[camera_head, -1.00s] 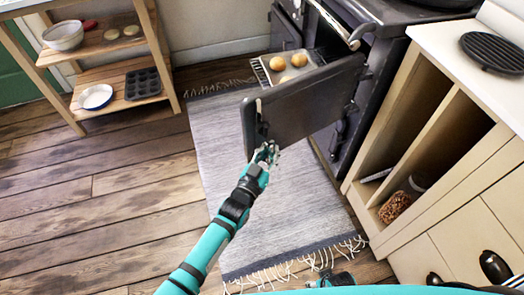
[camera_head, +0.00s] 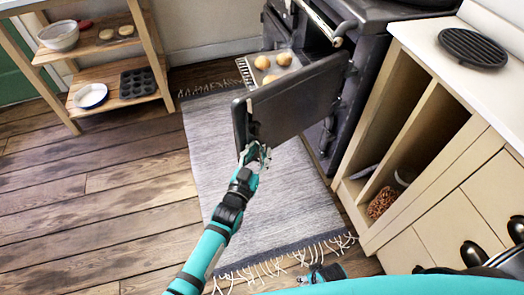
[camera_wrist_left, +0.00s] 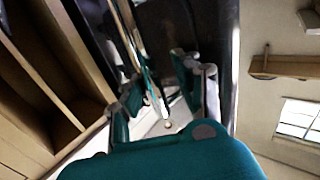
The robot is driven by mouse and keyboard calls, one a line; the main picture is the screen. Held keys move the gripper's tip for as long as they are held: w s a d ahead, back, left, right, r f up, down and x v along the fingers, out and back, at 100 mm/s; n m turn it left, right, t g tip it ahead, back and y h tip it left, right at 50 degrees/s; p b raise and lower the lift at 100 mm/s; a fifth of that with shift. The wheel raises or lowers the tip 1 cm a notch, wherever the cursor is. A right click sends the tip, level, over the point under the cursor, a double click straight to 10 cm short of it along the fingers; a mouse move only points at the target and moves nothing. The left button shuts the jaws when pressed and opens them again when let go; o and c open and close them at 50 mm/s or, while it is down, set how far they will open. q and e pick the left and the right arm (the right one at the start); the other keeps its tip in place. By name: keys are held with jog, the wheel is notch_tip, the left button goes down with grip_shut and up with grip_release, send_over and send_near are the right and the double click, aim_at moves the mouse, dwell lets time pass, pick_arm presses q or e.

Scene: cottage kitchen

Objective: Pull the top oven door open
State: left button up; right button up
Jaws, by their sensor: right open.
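The dark oven door (camera_head: 292,102) stands wide open, swung out from the dark range toward me and over the rug. Its free edge is at the left. My left gripper (camera_head: 256,155) is at the lower corner of that free edge. In the left wrist view its fingers (camera_wrist_left: 165,100) are spread apart, with a shiny metal bar (camera_wrist_left: 128,25) and a dark panel beyond them. I cannot tell whether they touch the door. My right gripper (camera_head: 325,274) is low at the bottom of the head view, open and away from the door.
A tray with several rolls (camera_head: 270,68) shows behind the door. A rail (camera_head: 322,22) runs along the range front. Pale cabinets (camera_head: 425,165) stand at the right. A wooden shelf (camera_head: 120,98) stands at the left. The fringed rug (camera_head: 215,150) and floor to the left are clear.

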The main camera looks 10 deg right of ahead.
pick_arm(q)
jog(key=shift+o, duration=0.6)
jog(key=shift+d+r, duration=0.1)
jog(key=shift+d, duration=0.1)
jog(key=v, duration=1.2)
